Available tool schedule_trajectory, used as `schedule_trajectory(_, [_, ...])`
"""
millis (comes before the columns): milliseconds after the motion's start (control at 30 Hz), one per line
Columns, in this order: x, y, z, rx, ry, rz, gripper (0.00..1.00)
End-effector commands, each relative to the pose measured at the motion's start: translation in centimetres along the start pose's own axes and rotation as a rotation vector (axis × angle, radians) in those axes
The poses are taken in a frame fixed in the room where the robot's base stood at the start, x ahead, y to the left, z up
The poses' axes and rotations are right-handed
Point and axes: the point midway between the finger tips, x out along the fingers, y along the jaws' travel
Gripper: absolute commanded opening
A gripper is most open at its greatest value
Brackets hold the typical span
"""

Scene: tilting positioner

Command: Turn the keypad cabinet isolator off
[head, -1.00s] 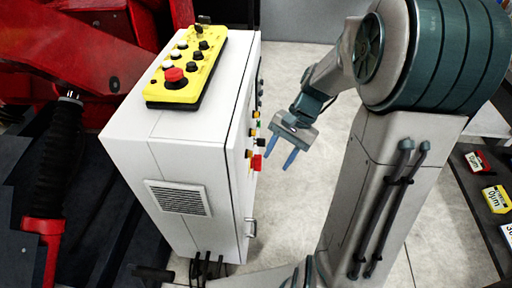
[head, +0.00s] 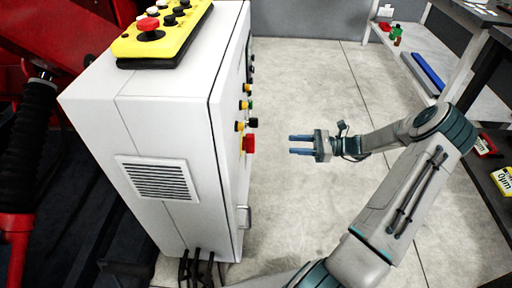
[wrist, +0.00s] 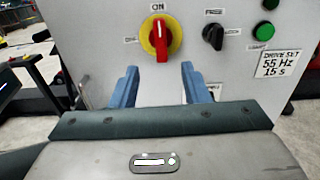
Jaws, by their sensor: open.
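The isolator is a red rotary handle (wrist: 161,37) on a yellow round plate, on the cabinet front in the wrist view. The handle stands upright, pointing to the ON label (wrist: 158,7). In the head view it is the red knob (head: 249,143) low on the side of the white keypad cabinet (head: 180,130). My gripper (head: 290,145) is open and empty, level with it and pointing at it across a gap. In the wrist view my gripper's blue fingers (wrist: 159,68) are spread to either side, just below the handle.
A black selector (wrist: 214,36) and green buttons (wrist: 264,30) sit right of the handle. A yellow keypad box (head: 160,35) lies on the cabinet top. Shelves (head: 425,70) stand at the right. The floor (head: 300,80) between is clear.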

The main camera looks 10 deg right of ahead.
Motion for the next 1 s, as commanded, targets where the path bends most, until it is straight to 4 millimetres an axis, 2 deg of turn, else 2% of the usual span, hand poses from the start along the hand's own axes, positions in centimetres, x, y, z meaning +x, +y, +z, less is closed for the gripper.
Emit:
schedule_trajectory(167, [1.7, -0.1, -0.1, 0.003, -0.007, -0.003, 0.42])
schedule_trajectory(500, [8.8, 0.0, -0.2, 0.003, -0.005, 0.0, 0.42])
schedule_trajectory(700, [12.1, -0.1, -0.1, 0.003, -0.005, -0.002, 0.42])
schedule_trajectory(1000, [13.6, -0.1, 0.0, 0.002, -0.003, -0.005, 0.42])
